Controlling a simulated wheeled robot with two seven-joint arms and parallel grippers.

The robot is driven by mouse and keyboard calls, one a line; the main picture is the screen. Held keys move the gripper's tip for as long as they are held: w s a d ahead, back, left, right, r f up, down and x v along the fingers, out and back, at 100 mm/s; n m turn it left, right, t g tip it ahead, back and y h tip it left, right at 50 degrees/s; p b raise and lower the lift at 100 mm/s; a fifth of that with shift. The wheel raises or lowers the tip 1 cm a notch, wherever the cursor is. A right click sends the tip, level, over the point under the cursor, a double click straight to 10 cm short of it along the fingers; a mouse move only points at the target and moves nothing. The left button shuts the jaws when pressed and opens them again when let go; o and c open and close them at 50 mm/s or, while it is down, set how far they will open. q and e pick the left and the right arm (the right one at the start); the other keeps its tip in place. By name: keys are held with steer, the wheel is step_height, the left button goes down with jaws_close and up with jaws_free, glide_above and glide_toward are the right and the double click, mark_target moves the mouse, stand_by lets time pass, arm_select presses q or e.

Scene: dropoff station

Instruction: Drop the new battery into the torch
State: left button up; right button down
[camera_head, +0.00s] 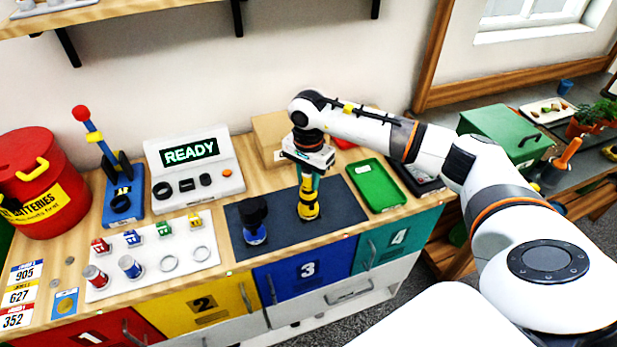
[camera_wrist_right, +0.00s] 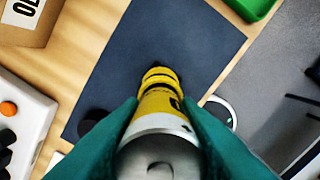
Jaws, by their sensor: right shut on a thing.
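My right gripper (camera_head: 308,187) points straight down over the dark blue mat, its teal fingers shut on a battery. In the right wrist view the fingers (camera_wrist_right: 160,135) pinch the battery (camera_wrist_right: 158,148), which has a silver end with a small bump. Directly below the fingers, a yellow torch (camera_head: 308,210) with black bands stands upright on the mat. It also shows in the wrist view (camera_wrist_right: 157,78), in line beyond the battery. I cannot tell whether the battery's lower end is inside the torch or just above it. My left gripper is out of view.
A blue and black upright piece (camera_head: 255,232) stands left on the mat (camera_head: 345,212). A white rack (camera_head: 150,281) holds a red battery (camera_head: 95,277) and a blue battery (camera_head: 131,267), plus two empty rings. A green tray (camera_head: 376,186) lies right. A red battery bin (camera_head: 42,185) stands far left.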

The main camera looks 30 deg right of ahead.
steer(key=shift+f+b, duration=0.1)
steer(key=shift+b, duration=0.2)
stand_by(0.9)
steer(key=shift+f+b, duration=0.5)
steer(key=shift+b, duration=0.3)
stand_by(0.4)
